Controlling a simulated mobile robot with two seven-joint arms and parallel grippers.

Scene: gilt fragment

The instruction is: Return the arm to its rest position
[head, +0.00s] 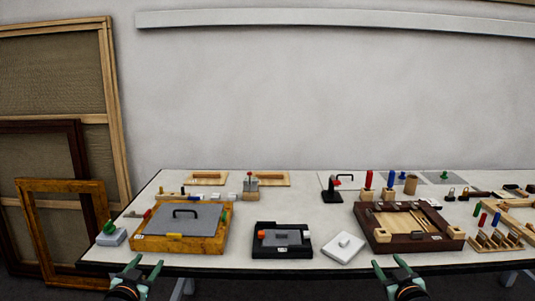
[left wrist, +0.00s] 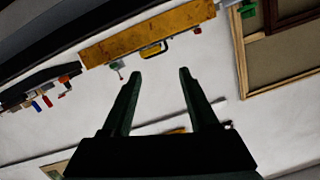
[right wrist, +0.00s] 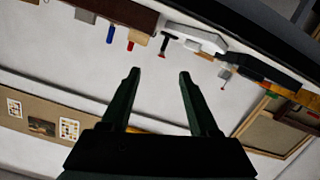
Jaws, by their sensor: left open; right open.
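My left gripper (head: 137,273) is open and empty, low in the head view, in front of the table's near edge at the left. Its two fingers show spread in the left wrist view (left wrist: 158,95), with nothing between them. My right gripper (head: 398,268) is open and empty too, at the near edge right of the middle. Its spread fingers show in the right wrist view (right wrist: 158,95), with only wall behind them. Neither gripper touches any object that I can see.
The long white table (head: 290,208) holds a yellow wooden box with a grey lid (head: 180,218), a black tray (head: 282,251), a white block (head: 343,247) and a dark brown tray (head: 376,243). Wooden frames (head: 64,187) lean on the wall at the left.

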